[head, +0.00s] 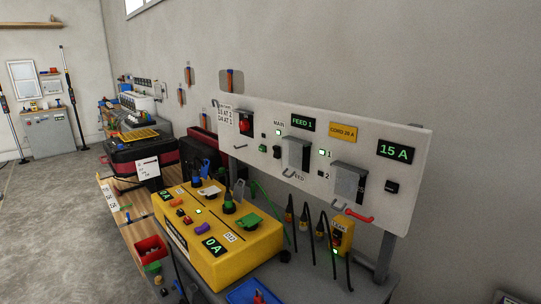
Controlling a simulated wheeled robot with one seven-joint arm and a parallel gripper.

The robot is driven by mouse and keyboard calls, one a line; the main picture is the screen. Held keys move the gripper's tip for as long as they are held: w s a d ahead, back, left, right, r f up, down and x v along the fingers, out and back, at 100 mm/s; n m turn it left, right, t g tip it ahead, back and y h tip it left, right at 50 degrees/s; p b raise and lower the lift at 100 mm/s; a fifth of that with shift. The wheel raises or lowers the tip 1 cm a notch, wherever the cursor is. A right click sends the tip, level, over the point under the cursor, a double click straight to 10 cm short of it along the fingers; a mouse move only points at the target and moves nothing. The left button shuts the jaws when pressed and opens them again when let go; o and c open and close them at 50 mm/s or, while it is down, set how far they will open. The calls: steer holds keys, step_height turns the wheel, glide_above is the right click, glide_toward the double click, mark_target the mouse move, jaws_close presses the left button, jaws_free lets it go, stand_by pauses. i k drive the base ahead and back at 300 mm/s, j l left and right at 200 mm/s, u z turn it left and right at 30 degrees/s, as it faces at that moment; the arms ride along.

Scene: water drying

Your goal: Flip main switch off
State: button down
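A white upright panel (352,133) stands at the right against the grey wall. A MAIN label (279,124) is on its left half, with a lit green lamp (278,132) just below it and a small dark switch (277,151) lower down. A red knob (245,122) on a dark plate is farther left. I cannot tell which of these controls is the main switch, or its position. My gripper is not in view.
A yellow distribution box (235,262) with plugs stands in front. Open floor (45,220) lies at left.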

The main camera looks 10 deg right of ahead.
mark_target(276, 150)
steer(key=j+z, duration=0.1)
steer(key=j, duration=0.4)
steer(key=k+j+z, duration=0.1)
steer(key=j, duration=0.4)
steer(key=j+z, duration=0.1)
steer(key=j, duration=0.4)
steer(key=i+j+z, duration=0.2)
steer(key=j, duration=0.25)
steer(key=i+j+z, duration=0.2)
steer(key=j, duration=0.25)
steer(key=j+z, duration=0.15)
steer(key=j, duration=0.3)
steer(key=j+z, duration=0.2)
steer(key=j, duration=0.3)
steer(key=i+j+z, duration=0.1)
steer(key=i+j, duration=0.2)
steer(key=i+j+z, duration=0.15)
steer(key=i+j, duration=0.15)
steer(key=j, duration=0.15)
steer(key=i+j+z, duration=0.1)
steer(key=i+j, duration=0.2)
steer(key=j, duration=0.1)
